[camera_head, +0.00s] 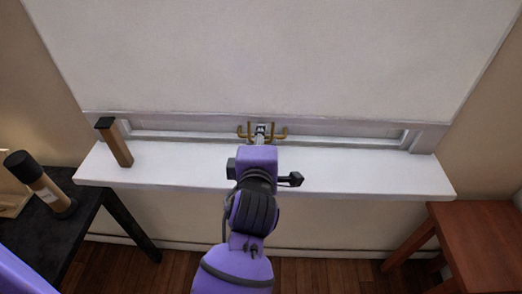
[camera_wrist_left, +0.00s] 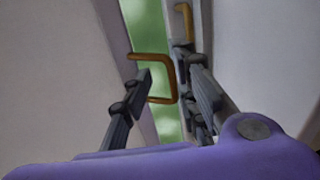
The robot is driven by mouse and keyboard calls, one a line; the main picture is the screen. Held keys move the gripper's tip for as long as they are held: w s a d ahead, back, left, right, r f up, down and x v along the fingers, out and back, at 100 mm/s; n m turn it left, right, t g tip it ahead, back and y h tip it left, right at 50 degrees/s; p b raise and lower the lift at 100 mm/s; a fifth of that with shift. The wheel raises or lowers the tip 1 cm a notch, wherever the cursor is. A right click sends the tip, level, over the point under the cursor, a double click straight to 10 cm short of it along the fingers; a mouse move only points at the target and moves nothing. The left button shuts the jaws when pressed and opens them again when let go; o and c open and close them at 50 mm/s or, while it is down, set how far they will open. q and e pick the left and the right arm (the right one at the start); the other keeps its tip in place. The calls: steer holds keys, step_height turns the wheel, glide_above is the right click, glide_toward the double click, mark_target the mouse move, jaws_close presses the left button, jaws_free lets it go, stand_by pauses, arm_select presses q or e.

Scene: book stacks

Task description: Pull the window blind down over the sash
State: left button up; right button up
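The white blind (camera_head: 280,60) covers most of the window in the head view. Its lower edge hangs just above a narrow uncovered strip of sash (camera_head: 180,136). Brass handles (camera_head: 243,131) show low at the middle of the window. My left gripper (camera_head: 260,129) is there among them, its fingers partly hidden by my wrist. In the left wrist view one U-shaped brass handle (camera_wrist_left: 153,56) sits at the fingertips (camera_wrist_left: 168,75), which stand apart. A second brass handle (camera_wrist_left: 184,20) is farther up. I cannot tell whether either finger touches a handle. My right gripper is out of view.
A white sill (camera_head: 350,170) runs below the window under my arm. A tan, dark-topped block (camera_head: 118,145) stands on its left end. A black table (camera_head: 85,205) with a bottle (camera_head: 45,185) is at left, a reddish wooden stool (camera_head: 470,230) at right.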

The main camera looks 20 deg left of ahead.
mark_target(262, 119)
arm_select(q)
steer(key=shift+r, duration=1.9)
